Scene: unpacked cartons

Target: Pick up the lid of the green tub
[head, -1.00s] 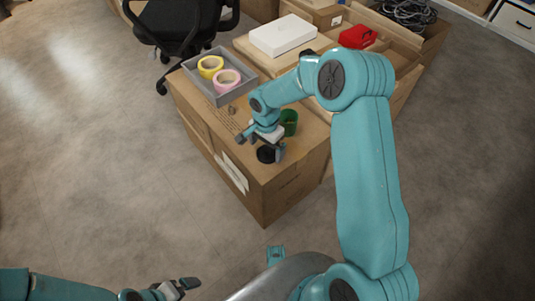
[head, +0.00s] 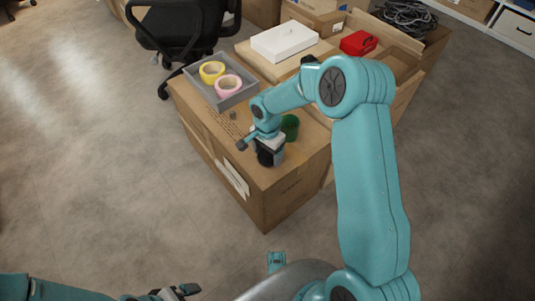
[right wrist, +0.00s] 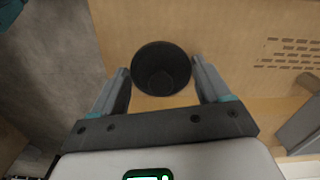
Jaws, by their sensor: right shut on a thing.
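The black round lid (head: 265,157) is at the near end of the large carton, partly covered by my right gripper (head: 270,155). In the right wrist view the lid (right wrist: 161,68) is a dark, hollow-looking round between the two fingers of my right gripper (right wrist: 160,66), which is shut on it. I cannot tell whether the lid still touches the carton. The green tub (head: 290,126) stands just behind the gripper, partly hidden by it. My left gripper (head: 176,291) is low at the bottom left, far from the carton; its opening is unclear.
The large carton (head: 290,190) carries a grey tray (head: 237,99) with yellow tape (head: 211,68) and pink tape (head: 229,81). A small brown block (head: 233,115) lies nearby. Farther back are a white box (head: 285,36) and a red case (head: 358,40).

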